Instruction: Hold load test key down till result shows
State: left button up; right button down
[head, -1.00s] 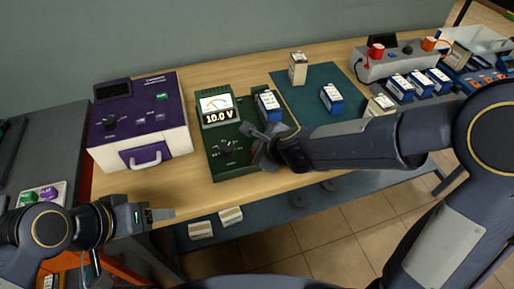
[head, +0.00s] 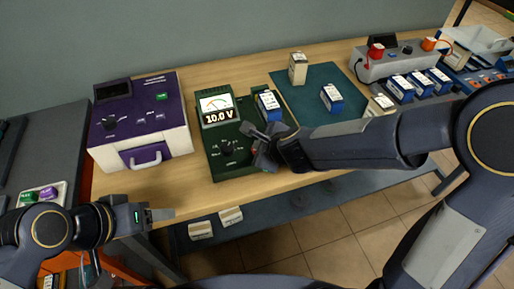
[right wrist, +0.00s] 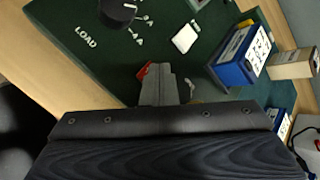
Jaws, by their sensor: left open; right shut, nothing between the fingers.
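The green tester (head: 222,165) stands on the wooden bench, with a needle dial (head: 216,104) and a lit display (head: 219,117) that reads 10.0 V. In the right wrist view its panel has a black knob (right wrist: 118,12), the word LOAD and a red key (right wrist: 143,70), mostly hidden by my fingers. My right gripper (right wrist: 158,76) is shut and empty, its tips at the red key; I cannot tell how far the key is pressed. It also shows over the tester's right front in the head view (head: 262,150). My left gripper (head: 160,215) is open and empty at the bench's front left.
A blue battery (head: 268,105) sits at the tester's right side; it also shows in the right wrist view (right wrist: 242,57). A purple and white charger (head: 140,120) stands to the left. A dark green mat (head: 309,104) with another blue battery (head: 332,97) lies to the right.

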jog(key=shift+r, duration=0.1)
jog(key=shift+r+p, duration=0.65)
jog(key=shift+p, duration=0.15)
notch_tip(320, 180, up, 5)
jog(key=p, duration=0.5)
jog(key=shift+r, duration=0.1)
